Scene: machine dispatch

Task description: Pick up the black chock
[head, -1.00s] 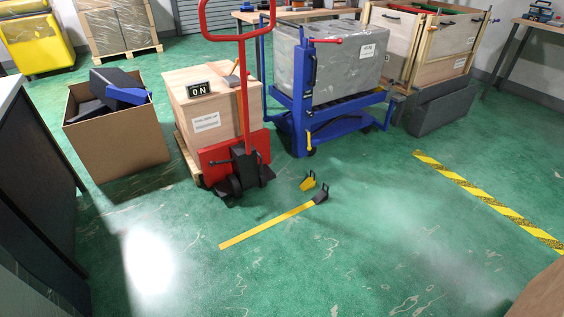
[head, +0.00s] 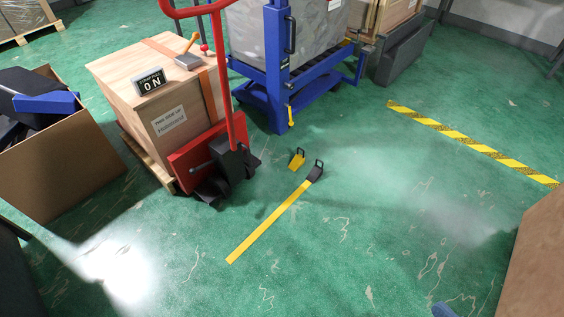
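The black chock (head: 315,172) is a small dark wedge with a loop handle. It sits on the green floor at the far end of a yellow floor strip (head: 268,222).
A red pallet jack (head: 212,160) stands at a strapped wooden crate (head: 160,100). A blue lift cart (head: 285,75) is behind the chocks. A cardboard box (head: 60,165) is at left, a brown panel (head: 540,260) at lower right. The floor in front of the chocks is clear.

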